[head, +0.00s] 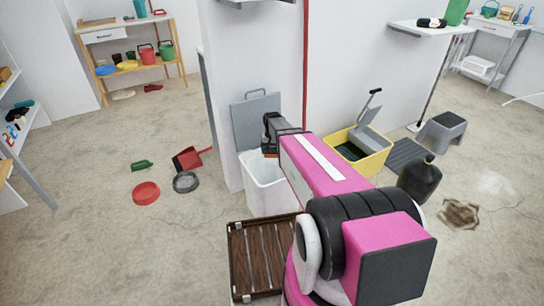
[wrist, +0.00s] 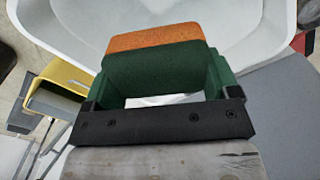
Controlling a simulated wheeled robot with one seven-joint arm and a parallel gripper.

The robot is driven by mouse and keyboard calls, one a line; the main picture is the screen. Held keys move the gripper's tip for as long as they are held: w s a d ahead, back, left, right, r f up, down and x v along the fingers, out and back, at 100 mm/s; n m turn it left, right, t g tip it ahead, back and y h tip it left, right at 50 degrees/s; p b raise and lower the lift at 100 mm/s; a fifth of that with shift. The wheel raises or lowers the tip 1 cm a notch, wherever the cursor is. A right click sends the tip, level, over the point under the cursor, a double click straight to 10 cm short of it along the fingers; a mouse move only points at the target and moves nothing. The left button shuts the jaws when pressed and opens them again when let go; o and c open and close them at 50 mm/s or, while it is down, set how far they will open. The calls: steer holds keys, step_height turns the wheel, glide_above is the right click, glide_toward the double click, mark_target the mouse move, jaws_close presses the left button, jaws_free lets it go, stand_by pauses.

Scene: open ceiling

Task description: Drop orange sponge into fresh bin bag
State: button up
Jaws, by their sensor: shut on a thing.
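An orange sponge (wrist: 155,38) with a dark green face is held between the green fingers of my gripper (wrist: 158,85) in the wrist view. My gripper is shut on it, with the orange layer at the far side. A white bin (head: 266,192) stands open by the wall corner, its grey lid (head: 257,120) raised behind it. In the head view, my gripper (head: 270,150) is over the bin's opening, partly hidden by my arm. In the wrist view, the white bin (wrist: 75,22) curves behind the sponge. I cannot clearly tell a bag from the bin's wall.
A yellow mop bucket (head: 362,160) stands right of the bin. A dark slatted wooden crate (head: 236,262) is in front of it. A red dustpan (head: 187,158), a grey bowl (head: 185,182) and a red bowl (head: 146,193) lie to the left. The left floor is mostly clear.

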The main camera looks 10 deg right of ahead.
step_height(320, 180, down, 9)
stand_by(0.8)
steer(key=shift+w+r, duration=0.1)
steer(key=o, duration=0.8)
steer(key=shift+c, duration=0.2)
steer(key=shift+r, duration=0.1)
step_height(320, 180, up, 11)
steer(key=shift+f, duration=0.2)
steer(key=s+r+n, duration=0.1)
steer(key=s+r, duration=0.3)
steer(key=s, duration=0.7)
steer(key=s+r+n, duration=0.1)
steer(key=s+r, duration=0.2)
steer(key=s, duration=0.8)
steer(key=shift+s+r, duration=0.25)
steer(key=shift+r, duration=0.1)
